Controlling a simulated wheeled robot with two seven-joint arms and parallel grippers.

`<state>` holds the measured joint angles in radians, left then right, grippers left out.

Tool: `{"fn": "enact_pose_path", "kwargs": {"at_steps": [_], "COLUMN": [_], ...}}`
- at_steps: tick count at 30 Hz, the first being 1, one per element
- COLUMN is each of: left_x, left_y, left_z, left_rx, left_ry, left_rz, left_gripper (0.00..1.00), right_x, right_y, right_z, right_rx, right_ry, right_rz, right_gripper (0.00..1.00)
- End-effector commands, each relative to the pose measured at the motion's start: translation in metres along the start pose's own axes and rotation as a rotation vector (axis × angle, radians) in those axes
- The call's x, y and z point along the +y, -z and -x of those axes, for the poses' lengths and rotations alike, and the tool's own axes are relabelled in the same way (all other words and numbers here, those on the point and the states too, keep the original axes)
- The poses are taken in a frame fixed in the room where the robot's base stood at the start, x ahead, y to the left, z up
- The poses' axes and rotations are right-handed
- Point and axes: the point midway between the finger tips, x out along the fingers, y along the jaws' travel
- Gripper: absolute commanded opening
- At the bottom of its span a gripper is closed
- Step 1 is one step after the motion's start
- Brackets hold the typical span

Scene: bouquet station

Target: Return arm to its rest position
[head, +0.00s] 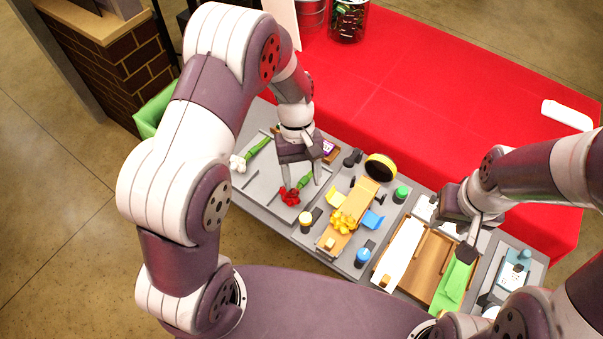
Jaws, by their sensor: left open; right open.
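My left gripper (302,176) points down over the tray at the left of the grey work table, its fingers apart and empty. A red flower (290,197) with a green stem lies on that tray just below the fingers. A white flower (238,162) with a green stem lies further left on the same tray. My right gripper (467,240) is over the right part of the table, beside a wooden board and a green piece (456,280). Its fingers are partly hidden by its own wrist, and nothing shows held in it.
A wooden stand with a yellow bow (343,222), a yellow tape roll (381,167) and small bottles (362,257) crowd the table's middle. The red-covered table (430,110) behind is mostly clear. A brick-patterned block (115,65) and a green bin (153,112) stand at the left.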

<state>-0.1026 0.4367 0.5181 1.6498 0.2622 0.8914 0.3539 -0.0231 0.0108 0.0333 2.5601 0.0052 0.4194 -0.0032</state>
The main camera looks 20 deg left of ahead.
Motion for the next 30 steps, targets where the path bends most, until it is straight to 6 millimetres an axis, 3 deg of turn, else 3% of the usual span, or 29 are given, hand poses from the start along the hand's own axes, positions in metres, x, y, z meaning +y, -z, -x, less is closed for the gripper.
{"fn": "enact_pose_path", "kwargs": {"at_steps": [6, 22, 25, 30], "left_x": [0.0, 0.001, -0.019, -0.063], "left_y": [0.0, 0.005, 0.0, -0.029], "left_z": [0.018, 0.017, 0.007, 0.023], "left_rx": [0.0, 0.028, 0.099, 0.313], "left_ry": [0.0, -0.005, 0.029, 0.067], "left_rz": [0.0, -0.043, -0.172, -0.409], "left_gripper": [0.58, 0.58, 0.58, 0.58], "right_x": [0.0, 0.0, 0.0, 0.0], "right_y": [0.0, 0.0, 0.0, -0.002], "right_z": [-0.004, -0.004, -0.004, -0.017], "right_rx": [0.0, 0.0, 0.0, 0.0], "right_ry": [0.0, 0.0, 0.0, 0.0], "right_rz": [0.0, 0.0, 0.0, 0.0], "right_gripper": [0.43, 0.43, 0.43, 0.43]}}
